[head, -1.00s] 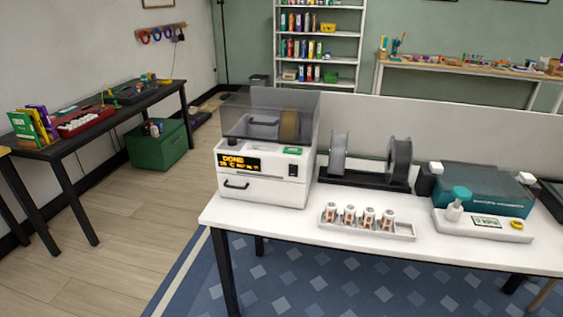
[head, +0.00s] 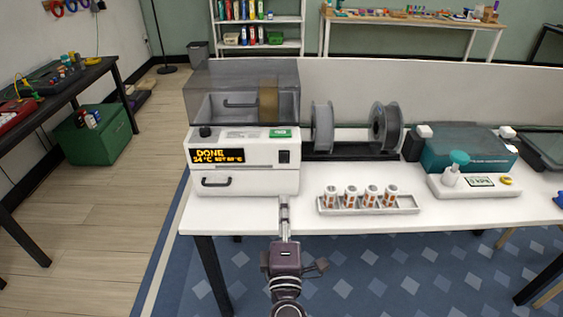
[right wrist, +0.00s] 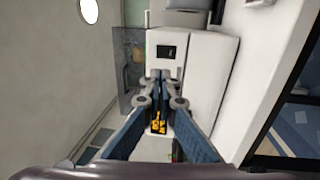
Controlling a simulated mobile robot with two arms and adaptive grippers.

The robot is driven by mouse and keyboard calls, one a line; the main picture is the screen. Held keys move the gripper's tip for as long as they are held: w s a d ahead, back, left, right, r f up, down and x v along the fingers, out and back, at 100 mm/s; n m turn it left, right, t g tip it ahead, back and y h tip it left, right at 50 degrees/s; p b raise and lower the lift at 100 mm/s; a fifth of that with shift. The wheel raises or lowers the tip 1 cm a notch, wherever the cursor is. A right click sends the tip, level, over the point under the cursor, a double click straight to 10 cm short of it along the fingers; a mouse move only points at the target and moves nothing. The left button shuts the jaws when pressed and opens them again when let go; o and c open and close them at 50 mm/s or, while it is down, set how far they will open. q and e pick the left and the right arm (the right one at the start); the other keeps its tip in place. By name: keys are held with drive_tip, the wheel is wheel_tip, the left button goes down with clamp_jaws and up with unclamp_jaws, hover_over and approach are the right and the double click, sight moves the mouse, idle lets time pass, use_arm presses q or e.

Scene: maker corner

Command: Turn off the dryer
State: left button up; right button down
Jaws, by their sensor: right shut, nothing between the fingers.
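The dryer (head: 265,183) is a white box on the left end of the white table, with a shut smoky clear lid (head: 245,88) and a spool visible inside. Its lit orange display (head: 218,156) reads DONE and 24 °C. A dark rocker switch (head: 284,156) sits on the front, right of the display; its position is too small to tell. My right gripper (head: 284,204) is shut and empty, below the switch before the dryer's front. In the right wrist view, the closed fingers (right wrist: 160,78) point at the white front, with the dark switch (right wrist: 166,51) beyond the tips. My left gripper is not in view.
Right of the dryer stand a holder with two grey spools (head: 385,126), a tray of several small bottles (head: 408,205) and a teal-covered machine (head: 465,148). The table's front edge (head: 440,220) lies beneath my right arm. Open floor lies left.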

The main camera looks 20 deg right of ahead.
drive_tip(key=p, duration=0.2)
approach(283, 156)
drive_tip(key=x, duration=0.6)
drive_tip(key=shift+a+r, duration=0.1)
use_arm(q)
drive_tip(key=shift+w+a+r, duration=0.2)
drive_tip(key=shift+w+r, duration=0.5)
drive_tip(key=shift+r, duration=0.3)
use_arm(e)
drive_tip(key=shift+w+d, duration=0.2)
drive_tip(key=shift+w, duration=0.3)
drive_tip(key=p, duration=0.1)
drive_tip(key=r+p, duration=0.1)
drive_tip(key=shift+w+d+g+p, duration=0.1)
drive_tip(key=shift+w+g+p, duration=0.15)
drive_tip(key=shift+g+p, duration=0.05)
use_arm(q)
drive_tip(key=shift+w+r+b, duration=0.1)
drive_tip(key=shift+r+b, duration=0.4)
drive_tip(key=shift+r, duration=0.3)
use_arm(e)
drive_tip(key=shift+f, duration=0.35)
drive_tip(key=shift+s, duration=0.1)
